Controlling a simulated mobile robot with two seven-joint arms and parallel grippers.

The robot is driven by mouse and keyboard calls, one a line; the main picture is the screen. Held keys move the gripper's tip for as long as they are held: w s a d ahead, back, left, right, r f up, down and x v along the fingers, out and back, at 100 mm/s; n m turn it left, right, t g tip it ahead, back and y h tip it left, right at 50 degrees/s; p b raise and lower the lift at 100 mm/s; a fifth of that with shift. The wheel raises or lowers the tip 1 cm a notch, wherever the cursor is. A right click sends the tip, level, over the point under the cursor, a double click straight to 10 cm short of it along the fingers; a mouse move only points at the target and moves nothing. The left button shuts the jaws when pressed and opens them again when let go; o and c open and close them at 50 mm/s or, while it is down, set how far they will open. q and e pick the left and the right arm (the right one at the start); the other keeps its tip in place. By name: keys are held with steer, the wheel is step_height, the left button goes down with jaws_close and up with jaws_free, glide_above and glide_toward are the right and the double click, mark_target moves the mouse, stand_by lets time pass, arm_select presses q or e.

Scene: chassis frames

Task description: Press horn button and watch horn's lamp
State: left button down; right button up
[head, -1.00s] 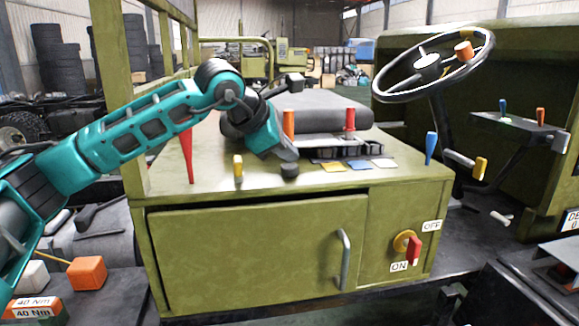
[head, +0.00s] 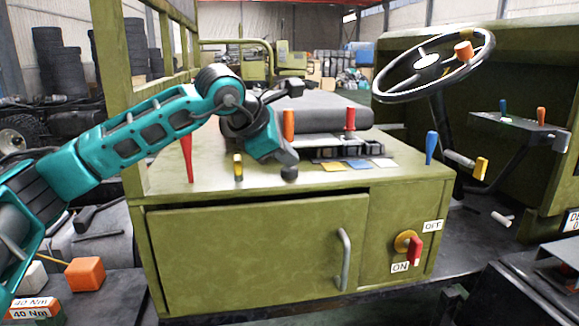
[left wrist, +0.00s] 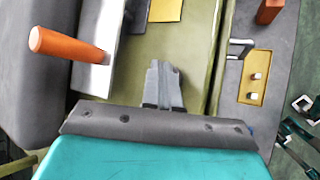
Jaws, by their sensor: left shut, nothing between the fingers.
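A small black round knob (head: 289,174), which looks like the horn button, sits on the green console top (head: 215,180). My left gripper (head: 287,158) is shut and empty, pointing down at the knob. Its tip overlaps the knob in the head view; I cannot tell whether they touch. In the left wrist view, the shut fingers (left wrist: 163,85) are over the green top and the knob is hidden. I cannot make out a lit horn lamp. My right gripper is not in view.
Around the gripper stand a red spike lever (head: 187,157), a yellow lever (head: 238,168), an orange lever (head: 289,124), a red lever (head: 350,119) and a blue lever (head: 431,148). A red switch (head: 415,248) is on the console front. A steering wheel (head: 428,67) is at the right.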

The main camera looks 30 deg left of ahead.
mark_target(287, 170)
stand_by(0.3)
arm_select(q)
steer(key=shift+r+p, duration=0.8)
steer(key=shift+r, duration=0.15)
step_height(287, 170, up, 5)
steer(key=p, duration=0.3)
steer(key=shift+p, duration=0.3)
stand_by(0.4)
